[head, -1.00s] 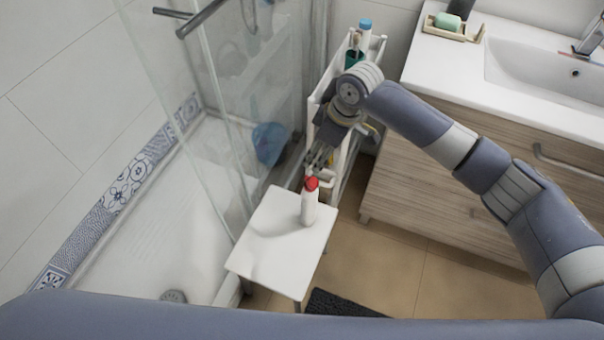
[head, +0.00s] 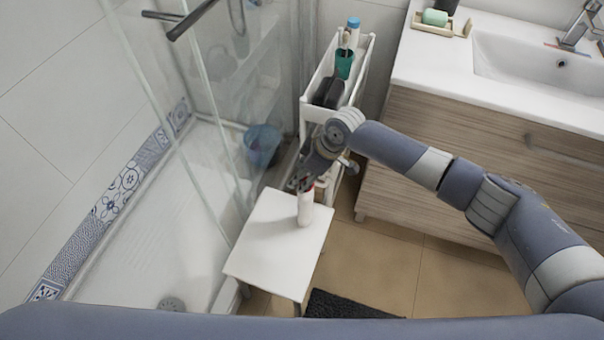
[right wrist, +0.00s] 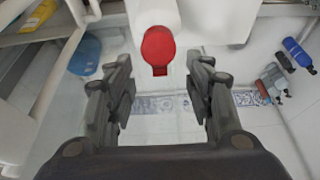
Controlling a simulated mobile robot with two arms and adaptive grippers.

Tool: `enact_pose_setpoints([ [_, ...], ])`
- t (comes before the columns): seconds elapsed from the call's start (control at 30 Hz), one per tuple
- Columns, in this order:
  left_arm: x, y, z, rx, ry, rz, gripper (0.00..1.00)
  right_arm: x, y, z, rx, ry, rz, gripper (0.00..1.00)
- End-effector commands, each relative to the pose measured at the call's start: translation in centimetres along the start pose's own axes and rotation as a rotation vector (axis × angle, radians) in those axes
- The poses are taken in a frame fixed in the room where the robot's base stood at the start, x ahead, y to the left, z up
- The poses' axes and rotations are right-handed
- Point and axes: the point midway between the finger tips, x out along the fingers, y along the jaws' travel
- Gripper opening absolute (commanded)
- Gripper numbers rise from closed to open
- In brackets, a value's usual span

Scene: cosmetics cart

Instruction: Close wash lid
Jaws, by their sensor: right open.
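The white wash bottle (head: 305,207) stands upright on the small white stool (head: 262,250) near its back right corner. My right gripper (head: 301,182) is at the bottle's top in the head view and hides the red lid there. In the right wrist view the red lid (right wrist: 158,46) shows against the white bottle (right wrist: 150,14), just beyond the open fingers (right wrist: 160,98) and between their lines. Nothing is between the fingers. I cannot tell for sure how far the lid is open. My left gripper is not in view.
A narrow white cart (head: 312,110) with bottles and a green cup (head: 344,63) stands behind the stool. A glass shower screen (head: 205,130) is to the left, with a blue bucket (head: 262,145) behind it. The wooden vanity (head: 450,170) is at the right.

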Motion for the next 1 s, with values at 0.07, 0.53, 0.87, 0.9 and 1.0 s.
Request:
enact_pose_setpoints([
  [0.07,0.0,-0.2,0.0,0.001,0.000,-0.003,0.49,0.3,0.0,0.0,0.000,0.000,-0.001,0.48],
  [0.53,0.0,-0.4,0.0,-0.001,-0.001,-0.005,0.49,0.3,0.0,0.0,0.000,0.000,0.000,0.05],
  [0.87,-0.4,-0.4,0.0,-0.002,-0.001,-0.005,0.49,0.8,-0.1,-0.6,-0.001,-0.102,-0.001,0.04],
  [0.9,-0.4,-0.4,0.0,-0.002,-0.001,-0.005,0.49,1.0,-0.1,-0.7,-0.001,-0.129,-0.001,0.04],
  [1.0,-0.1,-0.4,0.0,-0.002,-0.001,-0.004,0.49,1.4,0.0,-0.7,-0.001,-0.189,-0.001,0.04],
])
